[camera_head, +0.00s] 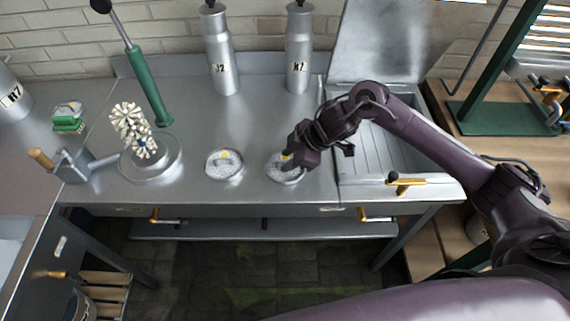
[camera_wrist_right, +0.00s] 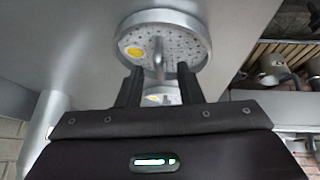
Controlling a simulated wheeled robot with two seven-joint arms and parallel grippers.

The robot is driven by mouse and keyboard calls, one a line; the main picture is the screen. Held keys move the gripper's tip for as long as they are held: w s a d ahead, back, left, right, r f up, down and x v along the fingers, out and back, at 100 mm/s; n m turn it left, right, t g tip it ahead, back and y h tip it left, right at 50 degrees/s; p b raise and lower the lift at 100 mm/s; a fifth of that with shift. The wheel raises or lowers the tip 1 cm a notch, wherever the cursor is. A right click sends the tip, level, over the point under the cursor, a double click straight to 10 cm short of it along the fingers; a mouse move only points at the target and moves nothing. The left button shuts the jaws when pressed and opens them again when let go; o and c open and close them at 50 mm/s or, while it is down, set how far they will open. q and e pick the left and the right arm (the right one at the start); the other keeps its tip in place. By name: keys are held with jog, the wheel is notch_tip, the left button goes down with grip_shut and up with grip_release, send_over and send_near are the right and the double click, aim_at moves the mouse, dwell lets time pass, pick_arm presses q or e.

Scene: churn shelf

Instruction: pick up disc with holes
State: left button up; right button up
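Two round metal discs with holes, each with a yellow spot, lie flat on the steel counter. The right-hand disc (camera_head: 286,176) is partly hidden by my right gripper (camera_head: 289,160), which is just above it. In the right wrist view this disc (camera_wrist_right: 185,42) is large, with a raised metal handle at its middle. The two fingers of my right gripper (camera_wrist_right: 158,76) are apart, with the handle in line with the gap between them. I cannot tell if they touch the disc. The other disc (camera_head: 224,164) lies to the left. My left gripper is not in view.
Two metal bottles (camera_head: 220,52) stand at the back. A sink (camera_head: 378,150) is to the right. The counter between the discs and bottles is clear.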

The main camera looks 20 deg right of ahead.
jog(key=shift+w+a+f, duration=0.1)
jog(key=shift+a+f, duration=0.05)
jog(key=shift+f, duration=0.15)
grip_shut()
jog(key=shift+r, duration=0.1)
notch_tip(320, 180, up, 20)
jog(key=p, duration=0.1)
dwell(0.4)
